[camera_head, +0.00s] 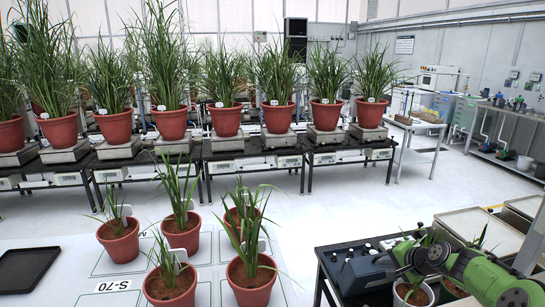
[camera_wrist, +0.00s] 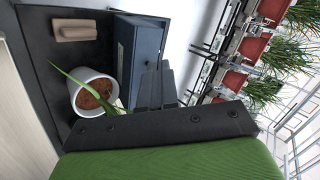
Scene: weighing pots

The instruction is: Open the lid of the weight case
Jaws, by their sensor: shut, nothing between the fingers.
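The weight case, a dark blue box (camera_head: 362,273), stands on the dark side table at lower right in the head view. In the wrist view it is the blue box (camera_wrist: 150,42) at top centre. Its lid looks down, though my gripper hides part of the case. My gripper (camera_wrist: 163,70) shows dark fingers shut together with nothing between them, close in front of the case in the wrist view. I cannot tell whether they touch it. In the head view my gripper (camera_head: 392,264) is at the right side of the case, and its fingertips are hard to make out.
A white pot (camera_wrist: 92,92) with a small plant stands beside the case, near my gripper; it also shows in the head view (camera_head: 413,292). A tan block (camera_wrist: 76,27) lies on the dark tabletop. Several red pots (camera_head: 252,285) stand on the white table at left.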

